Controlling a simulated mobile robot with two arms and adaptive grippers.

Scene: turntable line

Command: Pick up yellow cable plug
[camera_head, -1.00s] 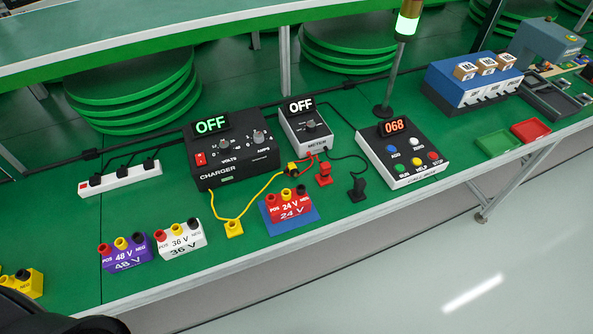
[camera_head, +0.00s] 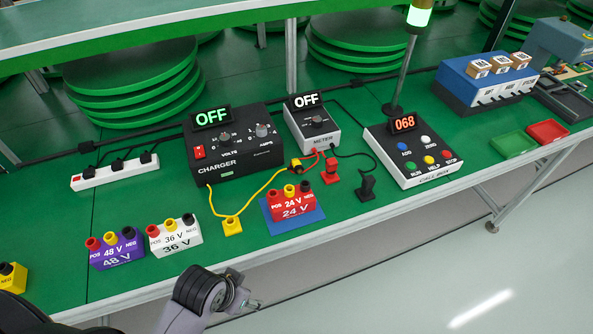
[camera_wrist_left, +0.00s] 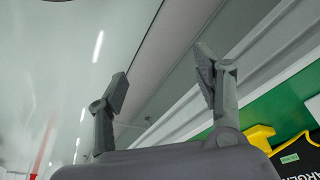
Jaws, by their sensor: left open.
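The yellow cable plug (camera_head: 232,226) stands on the green bench in front of the black charger (camera_head: 235,150). A yellow cable runs from it to the charger and toward the meter. In the left wrist view a yellow piece (camera_wrist_left: 259,136), likely this plug, shows at the lower right beside the charger's corner (camera_wrist_left: 297,158). My left gripper (camera_wrist_left: 163,85) is open and empty, with its two fingers apart. In the head view only my left arm shows at the bottom, in front of the bench edge; its fingertips are not clear there. My right gripper is not in view.
A red 24 V block (camera_head: 291,206) on a blue mat stands just right of the plug. White 36 V (camera_head: 175,238) and purple 48 V (camera_head: 117,251) blocks stand to its left. Red (camera_head: 331,172) and black (camera_head: 366,188) plugs stand near the meter (camera_head: 312,128).

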